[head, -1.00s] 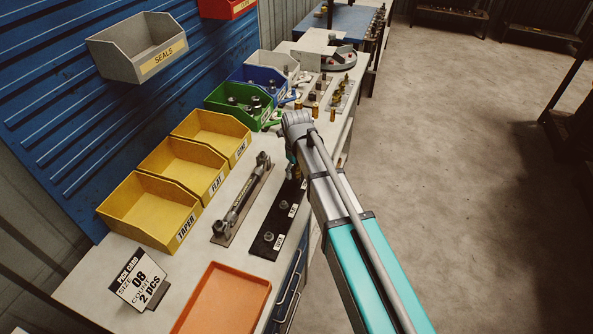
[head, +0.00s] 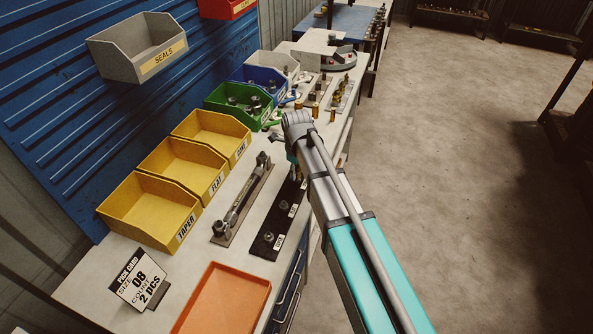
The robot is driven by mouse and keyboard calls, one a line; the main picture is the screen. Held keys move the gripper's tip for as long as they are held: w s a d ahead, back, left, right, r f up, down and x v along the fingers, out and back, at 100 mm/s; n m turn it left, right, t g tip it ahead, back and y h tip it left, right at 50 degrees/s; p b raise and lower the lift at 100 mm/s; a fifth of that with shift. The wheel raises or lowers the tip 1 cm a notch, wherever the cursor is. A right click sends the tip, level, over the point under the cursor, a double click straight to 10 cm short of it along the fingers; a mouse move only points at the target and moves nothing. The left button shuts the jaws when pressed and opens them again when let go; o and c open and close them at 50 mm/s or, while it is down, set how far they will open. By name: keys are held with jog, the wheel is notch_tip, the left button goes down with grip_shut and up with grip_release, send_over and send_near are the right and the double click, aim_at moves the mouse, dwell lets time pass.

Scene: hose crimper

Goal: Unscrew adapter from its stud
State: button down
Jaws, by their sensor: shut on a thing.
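A black strip (head: 260,248) lies along the front of the bench, with small white labels and upright metal pieces on it. A metal piece (head: 269,237) stands at its near end and another (head: 283,206) stands at its middle. My gripper (head: 295,174) is at the strip's far end, pointing down, mostly hidden behind my arm. It is shut on the adapter there. The adapter and its stud are too small and too covered to make out, so I cannot tell how they meet.
A hose assembly (head: 240,203) lies on a holder left of the strip. Yellow bins (head: 140,222) and a green bin (head: 222,111) line the back. An orange tray (head: 225,298) and a pick card (head: 138,287) are in front. Brass fittings (head: 315,110) stand beyond my wrist.

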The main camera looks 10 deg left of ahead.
jog(key=n, duration=0.3)
jog(key=shift+n, duration=0.3)
jog(key=shift+r+p, duration=1.5)
notch_tip(320, 180, up, 5)
jog(key=p, duration=0.5)
